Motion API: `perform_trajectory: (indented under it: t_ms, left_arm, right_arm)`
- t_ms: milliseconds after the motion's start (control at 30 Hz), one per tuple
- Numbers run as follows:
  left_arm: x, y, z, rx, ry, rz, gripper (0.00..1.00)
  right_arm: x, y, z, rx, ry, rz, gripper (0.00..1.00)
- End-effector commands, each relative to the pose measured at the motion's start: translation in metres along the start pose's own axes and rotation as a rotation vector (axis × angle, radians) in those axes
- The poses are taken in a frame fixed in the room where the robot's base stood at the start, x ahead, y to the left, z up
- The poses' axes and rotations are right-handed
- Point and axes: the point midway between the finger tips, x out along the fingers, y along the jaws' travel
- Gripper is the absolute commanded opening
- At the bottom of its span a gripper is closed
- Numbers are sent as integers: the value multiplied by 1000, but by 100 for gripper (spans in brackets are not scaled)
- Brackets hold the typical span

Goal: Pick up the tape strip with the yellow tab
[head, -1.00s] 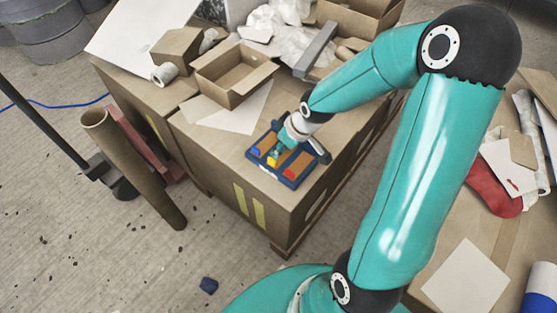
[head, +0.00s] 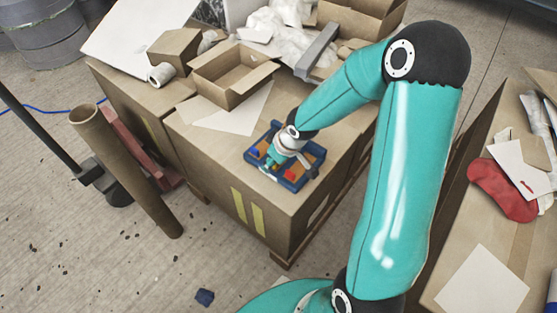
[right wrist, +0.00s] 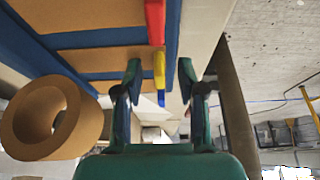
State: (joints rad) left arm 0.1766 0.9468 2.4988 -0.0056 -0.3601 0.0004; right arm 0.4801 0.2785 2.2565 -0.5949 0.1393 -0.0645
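A blue tray (head: 307,181) lies on a cardboard box in the head view, with brown strips in its compartments. In the right wrist view, the yellow tab (right wrist: 159,68) stands out from the tray edge between a red tab (right wrist: 155,22) and a blue tab (right wrist: 161,98). My right gripper (right wrist: 160,72) is open there, one finger on each side of the yellow tab, with gaps on both sides. In the head view the right gripper (head: 272,162) is over the tray's front left side and hides the yellow tab. My left gripper is not in view.
An open carton (head: 232,78) and paper sheets stand behind the tray. A cardboard tube (head: 125,172) leans at the left. A brown roll (right wrist: 50,118) shows in the right wrist view.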

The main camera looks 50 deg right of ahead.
Motion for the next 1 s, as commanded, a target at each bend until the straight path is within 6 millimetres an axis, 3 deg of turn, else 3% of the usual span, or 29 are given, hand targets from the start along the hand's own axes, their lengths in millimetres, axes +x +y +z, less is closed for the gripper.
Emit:
perform_trajectory:
  t_ms: [67, 300, 733, 967, 1000]
  left_arm:
    - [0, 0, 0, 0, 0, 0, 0]
    - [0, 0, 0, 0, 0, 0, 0]
    - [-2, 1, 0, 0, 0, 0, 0]
    - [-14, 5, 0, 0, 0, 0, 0]
    - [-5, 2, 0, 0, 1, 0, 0]
  right_arm:
    - [-1, 0, 0, 0, 0, 0, 40]
    - [-1, 0, 0, 0, 0, 0, 0]
    - [-3, 0, -1, 0, 1, 0, 0]
    - [-19, 0, -8, 0, 3, 1, 0]
    - [-12, -4, -6, -3, 2, -1, 0]
